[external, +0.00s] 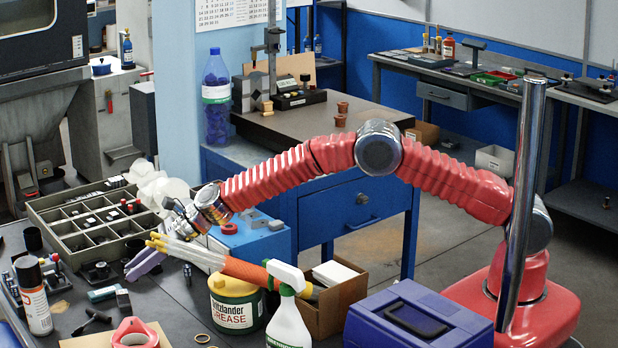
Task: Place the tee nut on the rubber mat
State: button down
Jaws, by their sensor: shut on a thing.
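My gripper (175,212) is at the end of the red arm, which reaches left over the dark bench. It points down and left, just behind a bundle of yellow-tipped white rods in an orange wrap (245,270). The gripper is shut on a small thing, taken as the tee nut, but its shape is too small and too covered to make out. I cannot pick out the rubber mat for certain.
A compartment tray (62,212) holds small dark parts on the left. A spray can (34,295), a grease tub (236,303), a white spray bottle (288,322), a cardboard box (338,298) and a blue toolbox (418,318) crowd the front. Small fittings leave little free bench.

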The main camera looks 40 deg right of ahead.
jog(key=shift+f, duration=3.1)
notch_tip(320, 180, down, 3)
jog(key=shift+r, duration=0.1)
jog(key=shift+s+d+f, duration=0.15)
jog(key=shift+d+f, duration=0.05)
jog(key=shift+f, duration=0.6)
jog(key=c, duration=1.5)
grip_release()
jog(key=shift+f, duration=0.1)
jog(key=shift+o, duration=0.5)
jog(key=shift+r, duration=0.2)
